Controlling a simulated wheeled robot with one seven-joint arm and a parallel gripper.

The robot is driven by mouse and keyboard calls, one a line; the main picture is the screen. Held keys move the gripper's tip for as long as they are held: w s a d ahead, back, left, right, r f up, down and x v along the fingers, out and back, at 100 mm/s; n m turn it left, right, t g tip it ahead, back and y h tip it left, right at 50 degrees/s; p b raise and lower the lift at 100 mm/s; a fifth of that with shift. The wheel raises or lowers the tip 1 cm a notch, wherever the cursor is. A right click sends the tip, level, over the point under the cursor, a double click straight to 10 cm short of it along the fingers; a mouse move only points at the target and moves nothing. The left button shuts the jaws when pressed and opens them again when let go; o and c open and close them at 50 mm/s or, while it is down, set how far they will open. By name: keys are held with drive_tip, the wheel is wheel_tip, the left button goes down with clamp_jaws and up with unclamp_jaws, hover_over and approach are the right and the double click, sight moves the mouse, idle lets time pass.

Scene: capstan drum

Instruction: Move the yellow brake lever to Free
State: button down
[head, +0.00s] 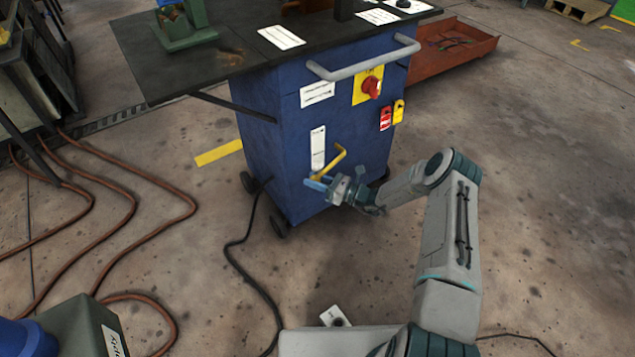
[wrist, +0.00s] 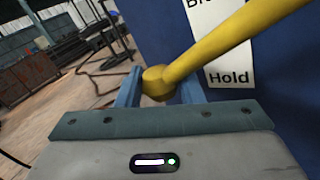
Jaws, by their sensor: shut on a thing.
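The yellow brake lever (head: 329,163) is on the front of the blue cabinet, low down, beside a white label (head: 318,147). In the wrist view the lever (wrist: 215,47) runs from upper right down to a knob between my fingers. My gripper (head: 318,184) is shut on the knob end of the lever; it also shows in the wrist view (wrist: 157,88). The label (wrist: 222,45) there reads "Hold" at its lower end, close to the lever's end. The upper word is partly cut off, and the lever covers part of the label.
The blue cabinet (head: 270,150) stands on casters under a dark top, with a grey handle bar (head: 365,60) and a red knob (head: 371,87) above the lever. A black cable (head: 250,240) and brown hoses (head: 125,205) lie on the floor to the left.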

drive_tip(key=r+m+t, duration=0.2)
drive_tip(key=r+m, duration=0.1)
drive_tip(key=r+m+t+y+p, duration=0.1)
drive_tip(key=r+m, duration=0.2)
drive_tip(key=m, duration=0.1)
drive_tip(key=r+m+t+p, duration=0.1)
drive_tip(key=r+m+t, duration=0.1)
drive_tip(key=r+m, duration=0.1)
drive_tip(key=shift+s+a+r+t+y, duration=0.2)
drive_tip(key=shift+r+t+y, duration=0.1)
drive_tip(key=shift+r+y, duration=0.15)
drive_tip(key=shift+w+d+r+m+t+h+p, duration=0.25)
drive_tip(key=shift+r+m+t, duration=0.3)
drive_tip(key=shift+m, duration=0.35)
drive_tip(key=shift+w+d+r+m+t+h+p, duration=0.1)
drive_tip(key=shift+d+r+m+t+h+p, duration=0.2)
drive_tip(key=shift+r+m+t, duration=0.45)
drive_tip(key=shift+w+d+r+m+t+h+p, duration=0.1)
drive_tip(key=shift+w+r+m+t+h+p, duration=0.3)
drive_tip(key=shift+m, duration=0.65)
drive_tip(key=shift+s+f, duration=0.1)
drive_tip(key=shift+s, duration=0.1)
drive_tip(key=c, duration=1)
unclamp_jaws()
drive_tip(key=p+v, duration=0.1)
drive_tip(key=v, duration=1.3)
drive_tip(key=shift+w+f, duration=0.2)
